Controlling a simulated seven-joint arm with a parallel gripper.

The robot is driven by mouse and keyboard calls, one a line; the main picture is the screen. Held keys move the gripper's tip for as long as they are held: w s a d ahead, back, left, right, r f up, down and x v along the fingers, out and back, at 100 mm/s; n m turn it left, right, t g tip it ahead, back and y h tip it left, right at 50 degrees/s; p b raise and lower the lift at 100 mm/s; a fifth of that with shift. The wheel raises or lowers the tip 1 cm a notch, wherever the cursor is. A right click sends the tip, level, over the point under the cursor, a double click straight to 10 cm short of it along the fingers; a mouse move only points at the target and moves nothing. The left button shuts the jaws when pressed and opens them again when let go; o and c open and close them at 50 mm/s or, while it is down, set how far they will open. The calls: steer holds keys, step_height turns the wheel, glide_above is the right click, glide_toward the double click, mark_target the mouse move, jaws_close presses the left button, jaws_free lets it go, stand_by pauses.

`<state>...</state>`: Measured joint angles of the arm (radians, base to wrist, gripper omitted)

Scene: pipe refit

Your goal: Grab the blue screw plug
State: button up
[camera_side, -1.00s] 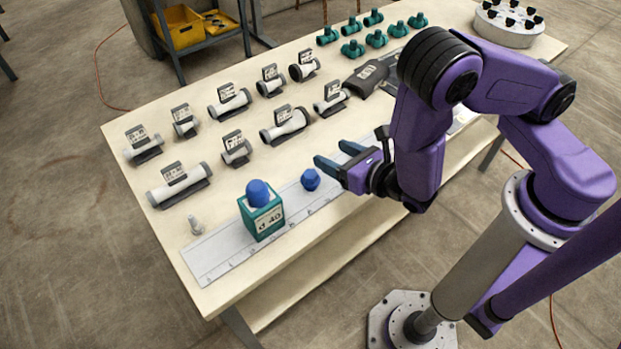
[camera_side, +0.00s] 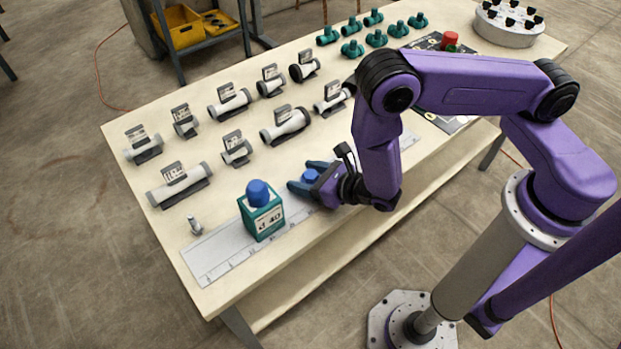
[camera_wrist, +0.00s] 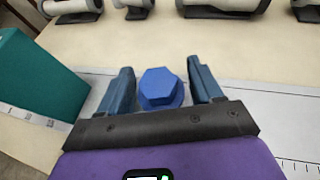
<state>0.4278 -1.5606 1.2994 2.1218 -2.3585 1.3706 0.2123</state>
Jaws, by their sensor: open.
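The blue screw plug (camera_side: 311,176) has a hexagonal head on a round flange and rests over the ruler strip on the table. In the wrist view the blue screw plug (camera_wrist: 159,88) sits between the two fingers of my gripper (camera_wrist: 165,88), with a gap on each side. In the side view my gripper (camera_side: 305,178) is open, low over the table, its fingers on both sides of the plug. A second blue plug (camera_side: 258,192) sits on top of the teal block (camera_side: 263,218) labelled J 40, to the left of my gripper.
The ruler strip (camera_side: 213,255) lies along the table's front edge. A small metal bolt (camera_side: 195,225) stands left of the teal block. Several grey pipes on labelled stands fill the table behind. Teal fittings (camera_side: 352,50) and a round grey base (camera_side: 508,25) stand farther back.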

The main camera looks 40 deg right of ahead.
steer(key=shift+w, duration=0.1)
steer(key=c, duration=0.9)
steer(key=shift+o, duration=0.2)
